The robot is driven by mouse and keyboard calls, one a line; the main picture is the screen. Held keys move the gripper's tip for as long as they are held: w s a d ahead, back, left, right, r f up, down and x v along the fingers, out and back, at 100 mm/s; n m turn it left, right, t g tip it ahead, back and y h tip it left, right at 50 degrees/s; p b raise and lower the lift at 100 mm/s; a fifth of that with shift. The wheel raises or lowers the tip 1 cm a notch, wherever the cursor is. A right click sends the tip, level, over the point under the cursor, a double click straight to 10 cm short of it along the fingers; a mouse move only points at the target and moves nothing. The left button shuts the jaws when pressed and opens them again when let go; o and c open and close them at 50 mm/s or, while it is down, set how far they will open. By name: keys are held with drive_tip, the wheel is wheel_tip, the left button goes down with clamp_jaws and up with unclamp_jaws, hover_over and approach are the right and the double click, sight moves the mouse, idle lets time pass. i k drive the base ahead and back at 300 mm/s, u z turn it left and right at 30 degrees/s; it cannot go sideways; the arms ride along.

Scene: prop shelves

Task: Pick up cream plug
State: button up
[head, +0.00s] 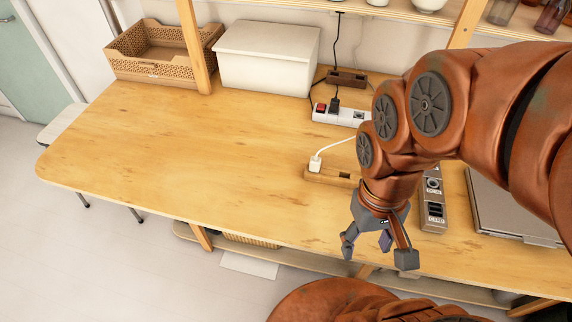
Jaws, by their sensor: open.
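A small cream plug (315,163) with a pale cable stands upright in the left end of a wooden socket block (325,177) on the table. The cable runs up and to the right until my arm hides it. My gripper (378,250) points down, open and empty, over the table's front edge. It is to the right of the plug and nearer the front, apart from it. The right end of the wooden block is partly behind my arm.
A white power strip (338,116) with a red switch and a black plug (335,104) lies behind the block. A grey panel strip (433,205) and a laptop (510,205) lie to the right. A white box (268,60) and basket (160,50) stand behind. The table's left half is clear.

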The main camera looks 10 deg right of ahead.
sight(316, 162)
drive_tip(key=u, duration=1.6)
drive_tip(key=k, duration=0.55)
drive_tip(key=u, duration=0.05)
